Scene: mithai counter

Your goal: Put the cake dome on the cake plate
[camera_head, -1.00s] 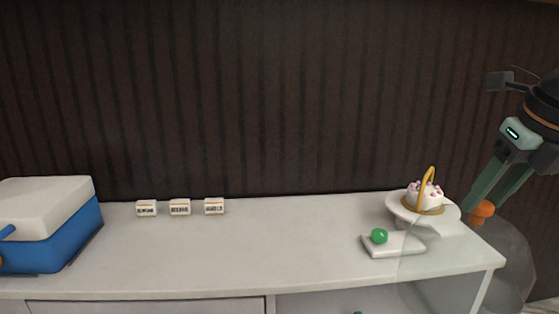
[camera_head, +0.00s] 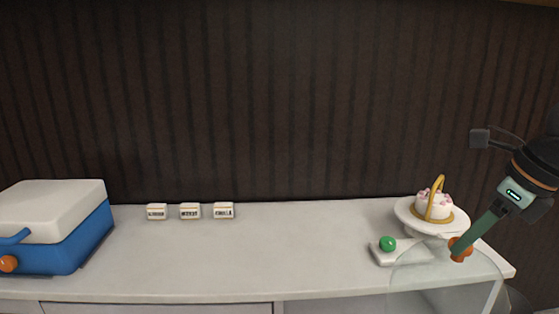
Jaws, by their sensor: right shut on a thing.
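The cake dome (camera_head: 440,278) is a clear dome with an orange knob (camera_head: 461,248) on top. My right gripper (camera_head: 464,244) is shut on that knob and holds the dome upright at the counter's front right edge, in front of the cake plate. The cake plate (camera_head: 404,213) is a white raised stand at the right end of the counter. A white and pink cake with a gold band and a gold arched handle (camera_head: 438,198) sits on it. The dome's lower part runs out of the picture at the bottom. My left gripper is not in view.
A white slab (camera_head: 382,258) with a green ball (camera_head: 388,244) lies in front of the plate, close to the dome's left side. A blue cooler (camera_head: 75,243) with a white lid stands at left. Small label blocks (camera_head: 190,211) line the back. The counter's middle (camera_head: 270,250) is clear.

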